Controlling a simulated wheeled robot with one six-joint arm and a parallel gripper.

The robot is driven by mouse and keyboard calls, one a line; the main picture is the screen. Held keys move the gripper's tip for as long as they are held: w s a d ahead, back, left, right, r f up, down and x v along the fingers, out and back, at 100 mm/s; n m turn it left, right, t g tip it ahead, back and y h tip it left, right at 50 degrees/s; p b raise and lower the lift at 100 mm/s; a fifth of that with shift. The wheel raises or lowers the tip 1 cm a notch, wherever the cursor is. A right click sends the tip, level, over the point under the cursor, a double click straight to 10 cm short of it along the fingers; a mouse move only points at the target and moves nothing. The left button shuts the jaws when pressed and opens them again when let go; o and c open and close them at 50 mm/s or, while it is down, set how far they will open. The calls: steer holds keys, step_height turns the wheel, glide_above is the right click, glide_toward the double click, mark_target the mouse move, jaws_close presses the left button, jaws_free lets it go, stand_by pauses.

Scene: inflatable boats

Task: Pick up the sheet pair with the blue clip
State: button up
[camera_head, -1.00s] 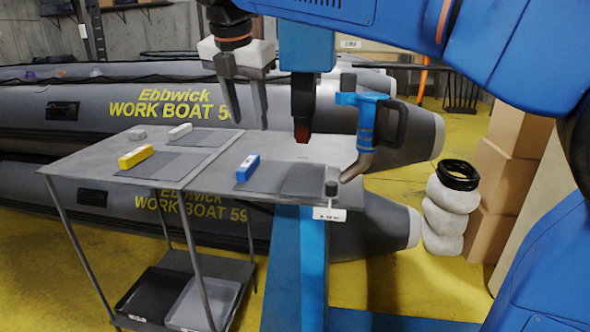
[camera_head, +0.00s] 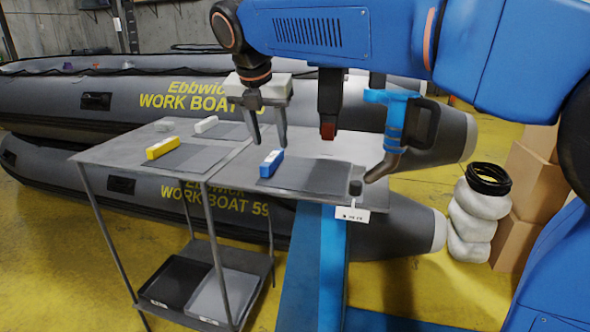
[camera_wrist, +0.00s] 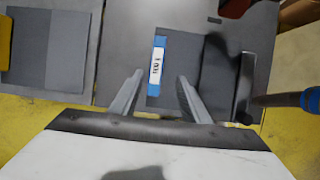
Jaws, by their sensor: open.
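The blue clip (camera_head: 271,164) with a white label lies on the left edge of a dark grey sheet pair (camera_head: 322,178), on the right part of the grey table. It also shows in the wrist view (camera_wrist: 157,66), upright in the picture, with the sheets (camera_wrist: 183,72) around it. My gripper (camera_head: 270,142) is open and empty, its two fingers pointing down above the blue clip. In the wrist view the fingers (camera_wrist: 158,85) stand on either side of the clip's near end, apart from it. How high the fingertips are is hard to tell.
A yellow clip (camera_head: 163,147) and a white clip (camera_head: 206,124) lie with other sheets on the table's left part. Dark and grey trays (camera_head: 222,297) lie on the lower shelf. Grey inflatable boats (camera_head: 120,100) stand behind.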

mark_target(271, 158)
steer(key=shift+a+x, duration=0.25)
steer(key=shift+x, duration=1.4)
steer(key=shift+a+x, duration=0.2)
steer(key=shift+x, duration=1.45)
steer(key=shift+s+f, duration=0.1)
jaws_close()
